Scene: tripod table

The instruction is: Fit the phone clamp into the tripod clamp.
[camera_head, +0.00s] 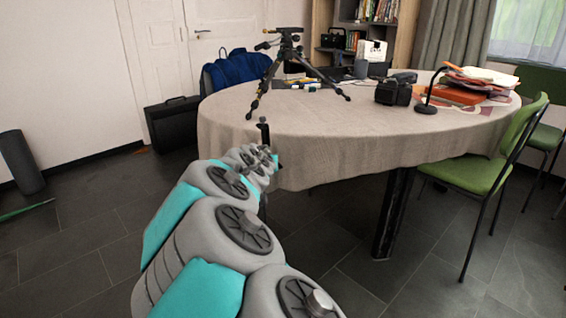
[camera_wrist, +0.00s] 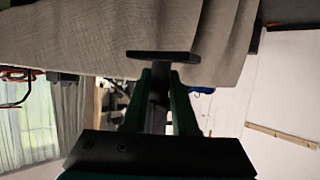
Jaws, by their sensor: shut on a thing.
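The black tripod (camera_head: 288,57) stands with legs spread on the left part of the table. Its dark head with the tripod clamp (camera_head: 287,32) is at the top, too small to make out in detail. My gripper (camera_head: 268,150) is low at the table's near left edge, below the tripod and apart from it. In the wrist view my gripper (camera_wrist: 161,84) is shut on the phone clamp (camera_wrist: 163,57), a dark part with a flat crossbar beyond the fingertips and a stem between them. In the head view a dark upright part of the phone clamp (camera_head: 264,130) shows above my gripper.
The oval table (camera_head: 330,142) has a beige cloth hanging over its edge. A black camera (camera_head: 393,91), a desk lamp (camera_head: 429,92) and red folders (camera_head: 462,92) stand to the right. Green chairs (camera_head: 497,160) are at the right. The table's near left surface is clear.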

